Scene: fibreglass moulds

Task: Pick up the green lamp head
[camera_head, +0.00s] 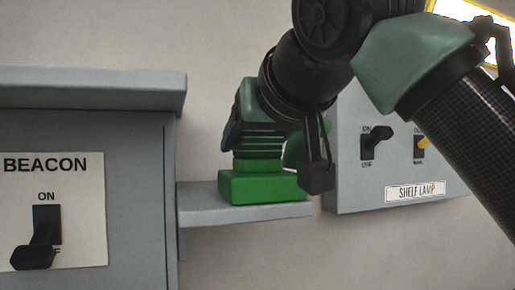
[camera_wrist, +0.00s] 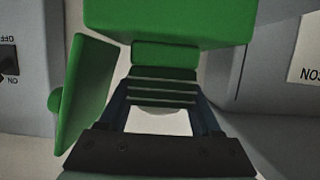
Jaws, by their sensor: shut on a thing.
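The green lamp head (camera_head: 262,187) is at the small grey shelf, with its wide block low on or just above the shelf top. I cannot tell whether they touch. Above the block are a narrower neck and dark ribs. My gripper (camera_head: 252,138) reaches down from above and is shut on the ribbed part. In the wrist view, the block of the lamp head (camera_wrist: 170,20) fills the top, and my gripper (camera_wrist: 163,90) has a finger on each side of the ribs. A flat green panel (camera_wrist: 84,95) stands left of the fingers there; in the head view it is mostly hidden behind my gripper.
The grey shelf (camera_head: 245,213) juts out between a grey cabinet (camera_head: 140,140) labelled BEACON, with a black switch (camera_head: 46,235), and a grey panel (camera_head: 350,190) labelled SHELF LAMP, with switches (camera_head: 374,142). The wall behind is plain.

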